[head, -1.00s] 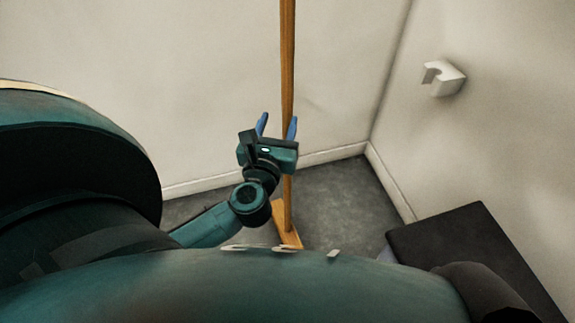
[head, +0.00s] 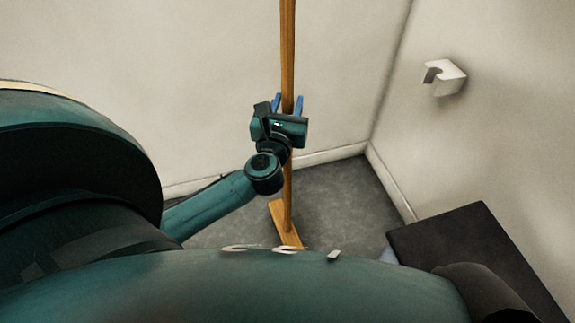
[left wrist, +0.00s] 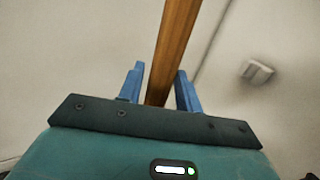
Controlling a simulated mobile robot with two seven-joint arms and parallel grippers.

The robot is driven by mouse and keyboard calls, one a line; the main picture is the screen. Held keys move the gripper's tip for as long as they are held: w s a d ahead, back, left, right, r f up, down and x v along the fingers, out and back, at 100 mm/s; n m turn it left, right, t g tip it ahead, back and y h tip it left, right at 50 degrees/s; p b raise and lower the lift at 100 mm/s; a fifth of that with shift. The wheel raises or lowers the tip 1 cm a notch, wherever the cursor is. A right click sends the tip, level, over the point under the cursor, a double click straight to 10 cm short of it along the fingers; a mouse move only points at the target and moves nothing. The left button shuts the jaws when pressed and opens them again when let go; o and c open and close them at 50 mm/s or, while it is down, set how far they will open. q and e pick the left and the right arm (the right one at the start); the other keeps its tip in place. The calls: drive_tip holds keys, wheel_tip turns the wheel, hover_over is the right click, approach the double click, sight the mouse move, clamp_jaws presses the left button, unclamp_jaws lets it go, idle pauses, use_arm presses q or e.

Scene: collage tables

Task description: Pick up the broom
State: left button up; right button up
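The broom (head: 288,55) stands upright near the corner, a long wooden handle on a wooden block foot (head: 284,228) on the floor. My left gripper (head: 288,104) is at the handle, with one blue finger on each side of it. In the left wrist view the handle (left wrist: 175,50) passes between the two open blue fingers (left wrist: 160,90), with a gap visible at least on the left side. The gripper body hides part of the handle in the head view. My right gripper is not in view.
A white wall bracket (head: 444,78) is on the right wall; it also shows in the left wrist view (left wrist: 257,71). A dark flat-topped box or table (head: 470,245) stands at lower right. Grey floor (head: 345,195) is clear around the broom foot.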

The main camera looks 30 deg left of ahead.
use_arm(q)
clamp_jaws()
idle(1.0)
drive_tip(key=shift+r, duration=0.2)
